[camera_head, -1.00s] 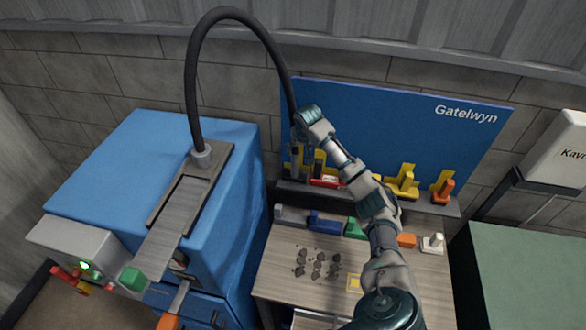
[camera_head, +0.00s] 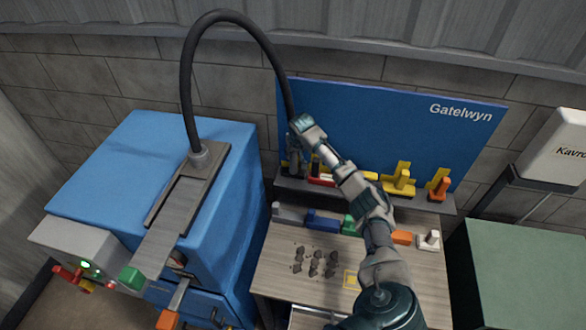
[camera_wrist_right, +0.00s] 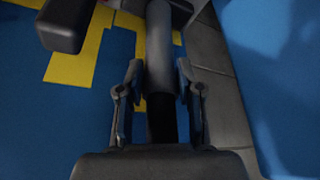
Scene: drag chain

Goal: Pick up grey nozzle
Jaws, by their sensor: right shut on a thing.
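The grey nozzle (camera_wrist_right: 159,48) is a smooth grey tube on the end of a black hose. In the head view the hose (camera_head: 222,16) arches from the blue machine to the nozzle (camera_head: 294,164) in front of the blue panel. My right gripper (camera_head: 295,130) is at this hose end. In the right wrist view the right gripper (camera_wrist_right: 159,82) has one finger on each side of the nozzle's hose end and is shut on it. The nozzle's far tip is cut off by the top edge there. My left gripper is not in view.
A dark shelf (camera_head: 430,206) under the blue panel (camera_head: 380,115) carries yellow, red and orange pieces. The wooden table (camera_head: 262,272) holds coloured blocks and several small dark parts. The blue machine (camera_head: 110,160) stands left and a green cabinet (camera_head: 525,275) right.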

